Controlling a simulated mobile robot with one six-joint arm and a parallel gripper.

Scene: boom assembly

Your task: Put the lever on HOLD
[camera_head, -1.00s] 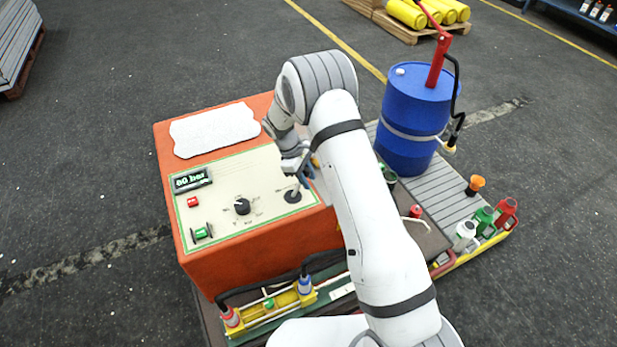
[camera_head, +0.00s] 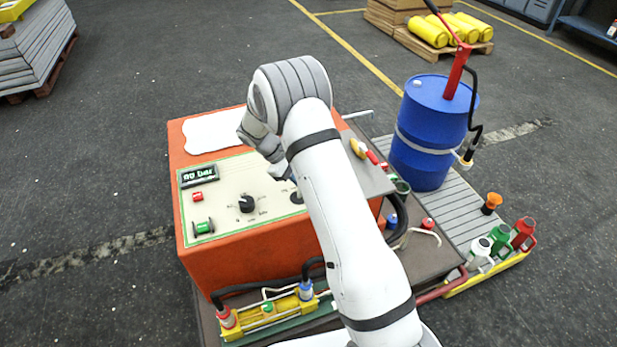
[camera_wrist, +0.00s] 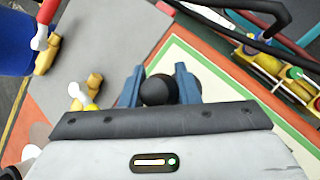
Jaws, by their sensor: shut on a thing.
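The lever's black ball knob (camera_wrist: 159,89) sits between the two blue fingers of my gripper (camera_wrist: 160,84) in the wrist view, and the gripper is shut on it. In the head view the lever's base (camera_head: 297,196) shows at the right edge of the cream control panel (camera_head: 222,216). My arm hides the knob and most of the gripper there. The position marks around the lever, HOLD among them, cannot be read.
The panel also carries a black rotary knob (camera_head: 246,203), a red button (camera_head: 198,196), a green switch (camera_head: 203,227) and a lit display (camera_head: 200,175). A grey shelf with tools lies right of the orange cabinet (camera_head: 262,249). A blue drum (camera_head: 432,118) stands beyond.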

